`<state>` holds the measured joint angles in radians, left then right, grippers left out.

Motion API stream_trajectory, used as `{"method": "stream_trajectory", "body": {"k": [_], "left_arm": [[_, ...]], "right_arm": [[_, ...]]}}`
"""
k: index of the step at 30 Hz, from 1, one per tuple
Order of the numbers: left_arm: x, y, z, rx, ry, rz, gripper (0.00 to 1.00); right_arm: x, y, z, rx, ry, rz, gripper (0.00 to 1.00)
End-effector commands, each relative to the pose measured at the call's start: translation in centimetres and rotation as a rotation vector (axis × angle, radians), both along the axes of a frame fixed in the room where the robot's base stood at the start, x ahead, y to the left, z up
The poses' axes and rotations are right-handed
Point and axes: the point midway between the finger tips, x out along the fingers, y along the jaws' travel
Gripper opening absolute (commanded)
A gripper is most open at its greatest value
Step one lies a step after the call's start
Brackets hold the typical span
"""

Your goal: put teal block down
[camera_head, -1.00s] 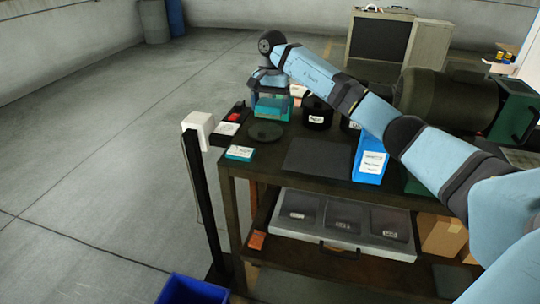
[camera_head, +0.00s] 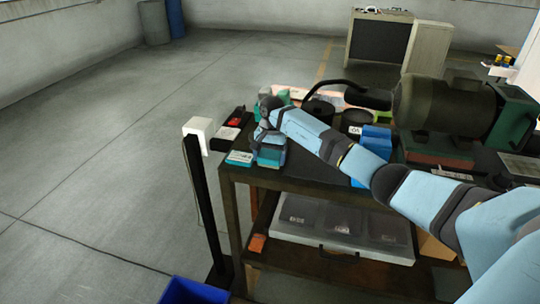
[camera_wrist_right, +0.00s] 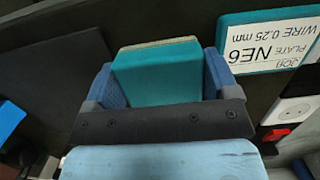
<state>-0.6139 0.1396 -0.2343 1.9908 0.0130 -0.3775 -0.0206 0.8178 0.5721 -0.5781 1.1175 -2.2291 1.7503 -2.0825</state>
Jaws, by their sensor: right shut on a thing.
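The teal block (camera_wrist_right: 158,72) sits between the two blue fingers of my right gripper (camera_wrist_right: 165,82) in the wrist view. The gripper is shut on it. In the head view my right gripper (camera_head: 269,154) is over the front left corner of the dark bench, just right of a teal-edged plate with a white label (camera_head: 240,158). That label (camera_wrist_right: 265,55) reads "PLATE NE6, WIRE 0.25 mm" in the wrist view. The block and plate are apart. Whether the block touches the bench top cannot be told. My left gripper is not in view.
A dark tray with a red item (camera_head: 237,118) lies behind the plate. My right arm partly covers the dark mat (camera_head: 309,170) and a blue box (camera_head: 376,140). A motor (camera_head: 445,103) stands at the right. A post with a white box (camera_head: 198,132) stands left of the bench.

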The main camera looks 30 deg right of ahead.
Motion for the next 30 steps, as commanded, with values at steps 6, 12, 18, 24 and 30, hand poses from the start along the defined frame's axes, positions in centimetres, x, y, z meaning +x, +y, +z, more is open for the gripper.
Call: {"method": "stream_trajectory", "body": {"k": [6, 12, 18, 24, 30], "left_arm": [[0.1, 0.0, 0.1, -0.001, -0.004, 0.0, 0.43], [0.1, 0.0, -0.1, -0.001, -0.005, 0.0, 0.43], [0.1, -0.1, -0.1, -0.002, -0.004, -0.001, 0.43], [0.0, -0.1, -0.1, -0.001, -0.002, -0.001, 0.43], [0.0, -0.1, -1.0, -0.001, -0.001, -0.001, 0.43]], "right_arm": [[0.0, 0.0, 0.0, 0.0, -0.001, 0.0, 0.58], [0.0, 0.0, -0.2, 0.0, 0.0, 0.0, 0.91], [0.0, 0.0, -0.2, 0.0, 0.0, 0.0, 0.91], [0.1, -0.2, 0.9, -0.001, -0.003, 0.0, 0.91], [0.5, -0.7, 4.9, -0.003, -0.005, -0.001, 0.91]]}}
